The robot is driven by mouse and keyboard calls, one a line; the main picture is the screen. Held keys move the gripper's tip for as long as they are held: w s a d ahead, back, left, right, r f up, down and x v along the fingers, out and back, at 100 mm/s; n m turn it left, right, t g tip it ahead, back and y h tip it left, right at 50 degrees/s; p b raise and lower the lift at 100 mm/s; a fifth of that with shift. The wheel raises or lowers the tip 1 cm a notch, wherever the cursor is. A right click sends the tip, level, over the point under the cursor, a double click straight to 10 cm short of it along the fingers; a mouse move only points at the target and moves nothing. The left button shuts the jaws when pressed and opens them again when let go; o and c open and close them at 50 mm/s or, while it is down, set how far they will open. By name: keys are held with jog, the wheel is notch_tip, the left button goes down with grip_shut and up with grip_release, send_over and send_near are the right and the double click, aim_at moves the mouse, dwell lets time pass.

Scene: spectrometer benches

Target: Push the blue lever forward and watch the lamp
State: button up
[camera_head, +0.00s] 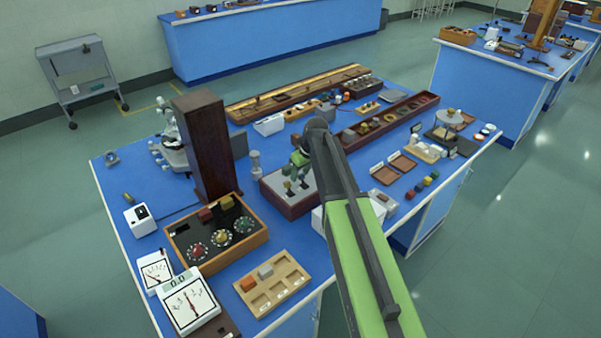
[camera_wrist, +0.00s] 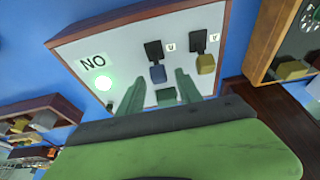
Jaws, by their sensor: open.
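The lever box (camera_head: 284,205) has dark wooden sides and a pale top, and stands on the blue bench below my gripper (camera_head: 299,172). In the wrist view its white panel (camera_wrist: 132,58) carries a blue lever (camera_wrist: 158,74), a yellow lever (camera_wrist: 206,64) and a lit green lamp (camera_wrist: 104,83). My gripper (camera_wrist: 159,80) is open, with its two green fingers on either side of the blue lever's near end. I cannot tell whether a finger touches it. A green block (camera_wrist: 166,96) shows between the fingers, partly hidden by my wrist.
A label reading NO (camera_wrist: 93,62) lies beside the lamp. A tall dark wooden column (camera_head: 203,145) stands left of the lever box. A dial box (camera_head: 216,236) and a tray of blocks (camera_head: 272,283) lie nearer. Small trays and blocks crowd the bench to the right.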

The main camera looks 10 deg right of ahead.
jog(key=p+v, duration=1.4)
jog(key=v, duration=0.2)
jog(key=shift+r+p, duration=0.15)
jog(key=shift+p, duration=0.15)
jog(key=s+a+f+b, duration=0.3)
jog(key=s+f+b, duration=0.5)
jog(key=s+d+f+m+g+h+b, duration=0.1)
jog(key=s+m, duration=0.5)
jog(key=s, duration=0.8)
jog(key=shift+d+f+g+h, duration=0.5)
jog(key=shift+f+g, duration=0.3)
jog(key=shift+g, duration=0.3)
jog(key=shift+d, duration=0.1)
